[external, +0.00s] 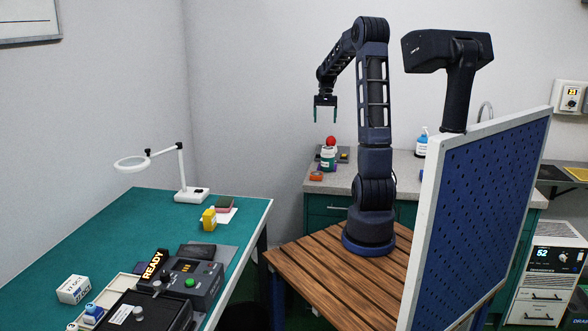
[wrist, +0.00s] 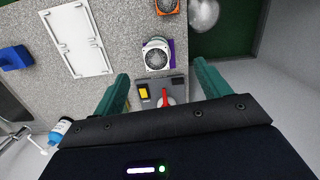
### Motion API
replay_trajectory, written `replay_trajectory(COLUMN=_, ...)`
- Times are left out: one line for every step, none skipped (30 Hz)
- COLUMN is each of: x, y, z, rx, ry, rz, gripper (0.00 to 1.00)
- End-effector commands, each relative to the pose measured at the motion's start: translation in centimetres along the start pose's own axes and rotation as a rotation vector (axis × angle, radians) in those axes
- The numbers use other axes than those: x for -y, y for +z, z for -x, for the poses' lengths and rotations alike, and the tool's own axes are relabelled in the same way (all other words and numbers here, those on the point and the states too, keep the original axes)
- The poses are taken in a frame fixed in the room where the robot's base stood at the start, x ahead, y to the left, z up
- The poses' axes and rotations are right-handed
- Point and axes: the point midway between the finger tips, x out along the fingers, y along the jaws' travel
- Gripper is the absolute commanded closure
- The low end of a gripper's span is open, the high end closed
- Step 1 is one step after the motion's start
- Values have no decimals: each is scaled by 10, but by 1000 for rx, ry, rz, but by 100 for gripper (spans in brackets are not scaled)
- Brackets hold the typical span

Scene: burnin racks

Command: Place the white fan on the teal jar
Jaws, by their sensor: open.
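The white fan (wrist: 157,57) shows from above in the wrist view, above the gap between my fingers in the picture, with a purple edge beside it. In the external view, a small teal-and-white upright shape (external: 328,160), which looks like the teal jar, stands on the back counter. It is too small there to tell whether the fan rests on it.
An orange fan (external: 316,176) lies near the counter's front left. A grey box (wrist: 160,90) with a yellow switch and red part is close by. A white frame (wrist: 77,40), a blue item (wrist: 15,58) and a pump bottle (external: 421,142) stand farther along the counter (external: 385,177).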

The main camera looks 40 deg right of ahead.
Motion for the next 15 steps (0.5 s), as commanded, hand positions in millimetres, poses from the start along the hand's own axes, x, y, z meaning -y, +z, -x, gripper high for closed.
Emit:
replay_trajectory(x=6, y=18, z=10, rx=-23, ry=2, rz=29, gripper=24)
replay_trajectory(x=9, y=28, z=15, rx=-33, ry=3, rz=45, gripper=24)
replay_trajectory(x=12, y=41, z=20, rx=-47, ry=4, rz=65, gripper=24)
replay_trajectory(x=15, y=50, z=24, rx=-58, ry=5, rz=81, gripper=24)
replay_trajectory(x=17, y=60, z=28, rx=-69, ry=6, rz=97, gripper=24)
replay_trajectory(x=19, y=72, z=32, rx=-83, ry=6, rz=117, gripper=24)
replay_trajectory(x=21, y=82, z=36, rx=-95, ry=6, rz=132, gripper=24)
replay_trajectory(x=22, y=91, z=39, rx=-105, ry=6, rz=146, gripper=24)
replay_trajectory(x=24, y=104, z=43, rx=-119, ry=5, rz=167, gripper=24)
replay_trajectory(x=25, y=114, z=45, rx=-129, ry=5, rz=183, gripper=24)
replay_trajectory(x=26, y=123, z=48, rx=-141, ry=4, rz=198, gripper=24)
replay_trajectory(x=27, y=136, z=50, rx=-155, ry=3, rz=218, gripper=24)
replay_trajectory(x=27, y=145, z=52, rx=-166, ry=2, rz=233, gripper=24)
replay_trajectory(x=27, y=155, z=54, rx=-176, ry=1, rz=249, gripper=24)
replay_trajectory(x=27, y=167, z=56, rx=-190, ry=-1, rz=268, gripper=24)
